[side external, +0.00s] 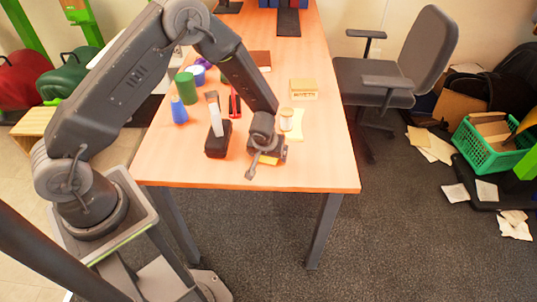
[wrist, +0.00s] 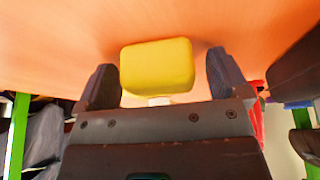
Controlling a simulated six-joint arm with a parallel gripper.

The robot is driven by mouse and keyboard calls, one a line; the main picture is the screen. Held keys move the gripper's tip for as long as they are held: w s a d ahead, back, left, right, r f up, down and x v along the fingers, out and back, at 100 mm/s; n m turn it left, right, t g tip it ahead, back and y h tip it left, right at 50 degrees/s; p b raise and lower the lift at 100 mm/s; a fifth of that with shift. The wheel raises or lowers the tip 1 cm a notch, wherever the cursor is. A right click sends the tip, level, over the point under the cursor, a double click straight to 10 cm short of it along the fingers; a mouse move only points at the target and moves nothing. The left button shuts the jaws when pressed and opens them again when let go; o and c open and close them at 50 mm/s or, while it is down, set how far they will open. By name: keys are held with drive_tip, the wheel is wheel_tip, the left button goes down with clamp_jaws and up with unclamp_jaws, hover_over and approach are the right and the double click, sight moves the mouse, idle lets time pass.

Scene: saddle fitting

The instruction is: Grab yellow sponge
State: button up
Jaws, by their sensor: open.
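The yellow sponge (wrist: 157,66) is a rounded block that shows between and just beyond the two dark fingers of my gripper (wrist: 160,85) in the wrist view. The fingers are spread, one on each side of it, with a gap visible on the right. In the side external view my gripper (side external: 263,168) is low over the front part of the table, and only a small yellow strip of the sponge (side external: 267,160) shows beside it. The rest of the sponge is hidden by my gripper there.
On the orange table (side external: 325,178) a black holder (side external: 217,140) stands left of my gripper. A blue bottle (side external: 179,110) and green cylinder (side external: 187,88) are farther left. A jar (side external: 286,120), yellow notes (side external: 297,128) and a tan box (side external: 304,88) lie behind. The front right is clear.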

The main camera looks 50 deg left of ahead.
drive_tip(key=c, duration=1)
